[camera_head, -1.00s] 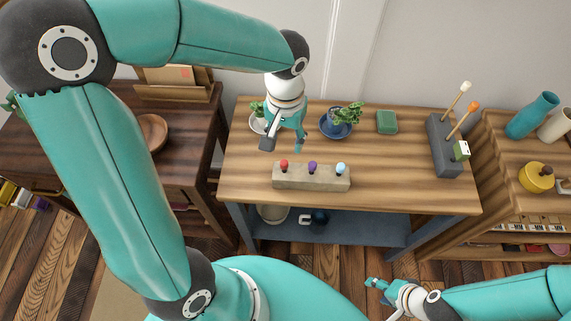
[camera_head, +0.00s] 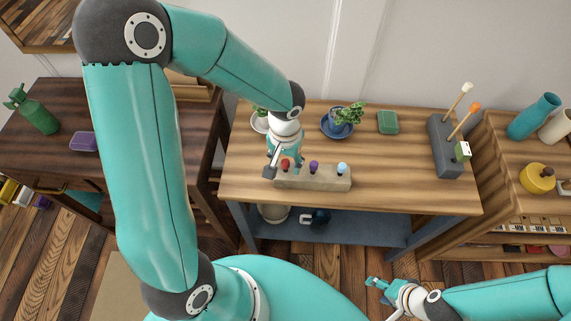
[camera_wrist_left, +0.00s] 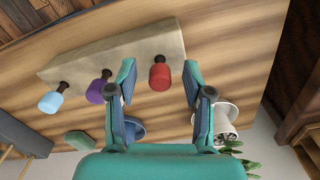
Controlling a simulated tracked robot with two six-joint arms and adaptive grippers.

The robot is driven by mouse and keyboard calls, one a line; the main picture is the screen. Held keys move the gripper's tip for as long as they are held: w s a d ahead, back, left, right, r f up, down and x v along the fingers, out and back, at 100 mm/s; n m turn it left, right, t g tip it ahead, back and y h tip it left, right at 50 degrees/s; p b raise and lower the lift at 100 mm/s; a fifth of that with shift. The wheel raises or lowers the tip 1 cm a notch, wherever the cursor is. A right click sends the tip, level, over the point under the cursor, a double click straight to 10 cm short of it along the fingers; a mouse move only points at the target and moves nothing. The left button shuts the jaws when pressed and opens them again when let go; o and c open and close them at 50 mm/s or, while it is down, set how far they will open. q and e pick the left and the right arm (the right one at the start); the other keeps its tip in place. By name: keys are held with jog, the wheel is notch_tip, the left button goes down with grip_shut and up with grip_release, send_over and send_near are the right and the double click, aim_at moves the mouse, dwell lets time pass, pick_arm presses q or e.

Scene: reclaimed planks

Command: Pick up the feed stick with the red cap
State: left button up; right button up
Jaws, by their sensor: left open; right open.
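The red-capped feed stick (camera_head: 285,163) stands at the left end of a pale block (camera_head: 318,184) on the wooden table. The block also holds a purple-capped stick (camera_head: 314,167) and a light blue-capped stick (camera_head: 342,169). My left gripper (camera_head: 285,172) is open at the red cap. In the left wrist view the red cap (camera_wrist_left: 159,77) shows between the spread fingers of the left gripper (camera_wrist_left: 158,78), with clear gaps on both sides. My right gripper (camera_head: 378,287) is open and empty, low in front of the table.
On the table (camera_head: 400,185) are a blue-potted plant (camera_head: 341,122), a green box (camera_head: 388,122) and a grey block (camera_head: 442,145) with tall sticks. A dark cabinet (camera_head: 165,150) stands left, a shelf unit right. The table's front right is clear.

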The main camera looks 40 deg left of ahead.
pick_arm(q)
jog(key=shift+c, duration=0.3)
jog(key=c, duration=0.8)
jog(key=shift+r, duration=0.1)
notch_tip(320, 180, up, 26)
jog(key=p, duration=0.6)
dwell(0.4)
